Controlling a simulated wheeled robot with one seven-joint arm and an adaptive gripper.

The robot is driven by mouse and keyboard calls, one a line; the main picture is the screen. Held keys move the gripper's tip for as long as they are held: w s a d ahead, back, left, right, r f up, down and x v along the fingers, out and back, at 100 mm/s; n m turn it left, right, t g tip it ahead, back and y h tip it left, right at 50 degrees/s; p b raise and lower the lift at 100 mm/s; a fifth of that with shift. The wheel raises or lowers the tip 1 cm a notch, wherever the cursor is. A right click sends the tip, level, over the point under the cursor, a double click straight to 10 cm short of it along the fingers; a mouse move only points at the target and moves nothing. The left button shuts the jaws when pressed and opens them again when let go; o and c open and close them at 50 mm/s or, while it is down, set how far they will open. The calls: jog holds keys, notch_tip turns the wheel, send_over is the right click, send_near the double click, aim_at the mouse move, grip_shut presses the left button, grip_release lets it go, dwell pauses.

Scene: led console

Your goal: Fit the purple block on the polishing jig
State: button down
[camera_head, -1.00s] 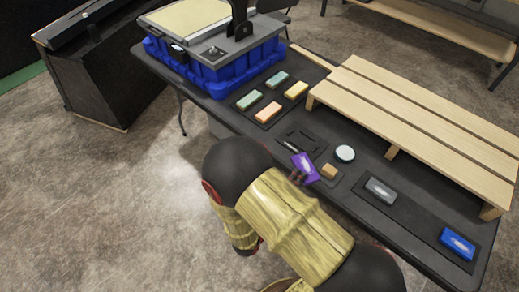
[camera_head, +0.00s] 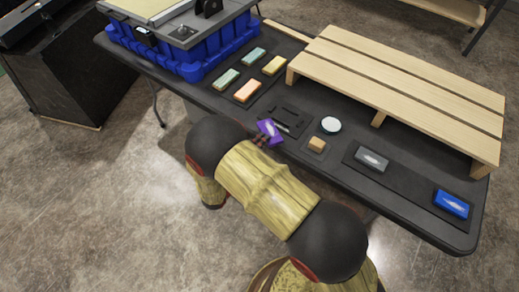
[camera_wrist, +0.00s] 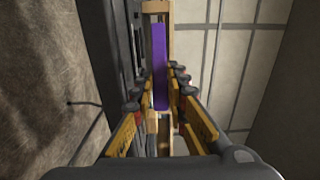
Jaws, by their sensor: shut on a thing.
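The purple block (camera_head: 270,132) has a pale mark on its upper face. It is held tilted at the near left edge of a flat black fixture (camera_head: 296,112) with a recessed frame, which looks like the polishing jig. The block covers part of the fixture, and I cannot tell whether they touch. My gripper (camera_head: 261,139) is shut on the block's near end, partly hidden by my arm. In the wrist view the purple block (camera_wrist: 160,65) is seen edge-on between the two fingers of my gripper (camera_wrist: 160,100).
A round white-topped thing (camera_head: 331,125) and a tan block (camera_head: 317,144) lie right of the fixture. Grey (camera_head: 371,160) and blue (camera_head: 452,203) blocks sit farther right. Several pastel blocks lie left, before a blue crate (camera_head: 190,68). A wooden slatted rack (camera_head: 400,75) stands behind.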

jog(key=f+b, duration=0.1)
jog(key=f, duration=0.2)
jog(key=w+f+b, duration=0.1)
jog(key=shift+a+f+b, duration=0.2)
jog(key=shift+a+b, duration=0.15)
jog(key=shift+f, duration=0.1)
jog(key=c, duration=1.8)
grip_release()
jog(key=shift+c, duration=0.2)
jog(key=shift+o, duration=0.4)
